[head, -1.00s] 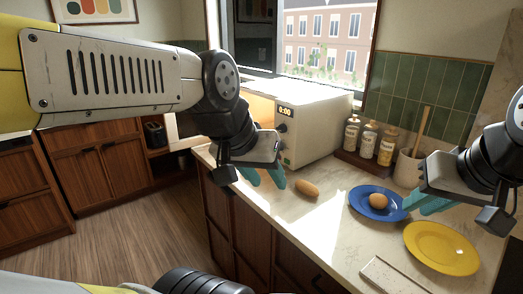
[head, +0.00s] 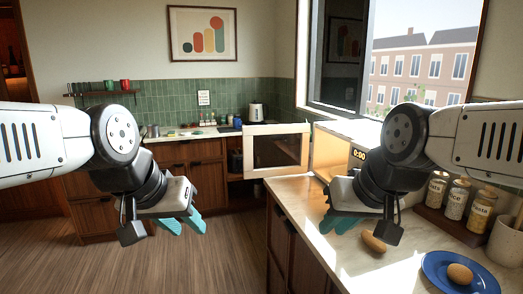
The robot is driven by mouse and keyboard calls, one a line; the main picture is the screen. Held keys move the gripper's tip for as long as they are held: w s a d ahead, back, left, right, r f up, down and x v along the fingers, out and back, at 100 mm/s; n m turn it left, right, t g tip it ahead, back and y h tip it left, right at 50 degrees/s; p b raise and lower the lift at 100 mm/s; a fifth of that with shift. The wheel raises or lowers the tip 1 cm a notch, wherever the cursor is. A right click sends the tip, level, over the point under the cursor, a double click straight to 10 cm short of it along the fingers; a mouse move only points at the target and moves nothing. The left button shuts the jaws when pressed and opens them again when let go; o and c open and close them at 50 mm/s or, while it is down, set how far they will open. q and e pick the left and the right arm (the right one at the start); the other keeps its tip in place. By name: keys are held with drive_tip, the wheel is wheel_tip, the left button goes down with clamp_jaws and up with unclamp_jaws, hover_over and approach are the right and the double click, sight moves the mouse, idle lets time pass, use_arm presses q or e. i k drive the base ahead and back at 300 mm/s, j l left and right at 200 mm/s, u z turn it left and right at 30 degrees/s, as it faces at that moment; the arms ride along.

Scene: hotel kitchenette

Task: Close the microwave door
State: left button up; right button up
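The microwave (head: 329,150) stands on the counter at right of centre, its front partly hidden by my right arm. Its white-framed door (head: 252,158) with a dark window is swung wide open to the left, past the counter's edge. The lit cavity shows beside the hinge side. My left gripper (head: 181,223) is open and empty over the floor, left of the door and nearer to me. My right gripper (head: 338,223) is open and empty over the counter, in front of the microwave and right of the door. Neither gripper appears to touch the door.
A brown bread roll (head: 373,241) lies on the counter by my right gripper. A blue plate (head: 434,270) with a round bun (head: 459,273) is at the lower right. Several labelled jars (head: 457,203) stand along the wall. The floor at left is clear.

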sight(247, 132)
drive_tip(key=i+j+u, duration=0.25)
drive_tip(key=i+j, duration=0.2)
drive_tip(key=j, duration=0.25)
drive_tip(key=i+j+u, duration=0.2)
drive_tip(key=i+j, duration=0.45)
drive_tip(key=i, duration=0.35)
drive_tip(key=i+j, duration=0.15)
drive_tip(key=i, duration=0.4)
drive_tip(key=i+z, duration=0.3)
drive_tip(key=z, duration=0.15)
drive_tip(key=i+j+z, duration=0.1)
drive_tip(key=i+z, duration=0.15)
drive_tip(key=z, duration=0.2)
drive_tip(key=i+j+z, duration=0.15)
drive_tip(key=z, duration=0.35)
drive_tip(key=i+z, duration=0.25)
drive_tip(key=z, duration=0.25)
drive_tip(key=i+j+z, duration=0.25)
drive_tip(key=z, duration=0.2)
drive_tip(key=i+j+z, duration=0.2)
drive_tip(key=z, duration=0.3)
drive_tip(key=i+j+z, duration=0.15)
drive_tip(key=j+z, duration=0.3)
drive_tip(key=k+z, duration=0.1)
drive_tip(key=k, duration=0.15)
drive_tip(key=k+j+u, duration=0.3)
drive_tip(key=u, duration=0.15)
drive_tip(key=k, duration=0.1)
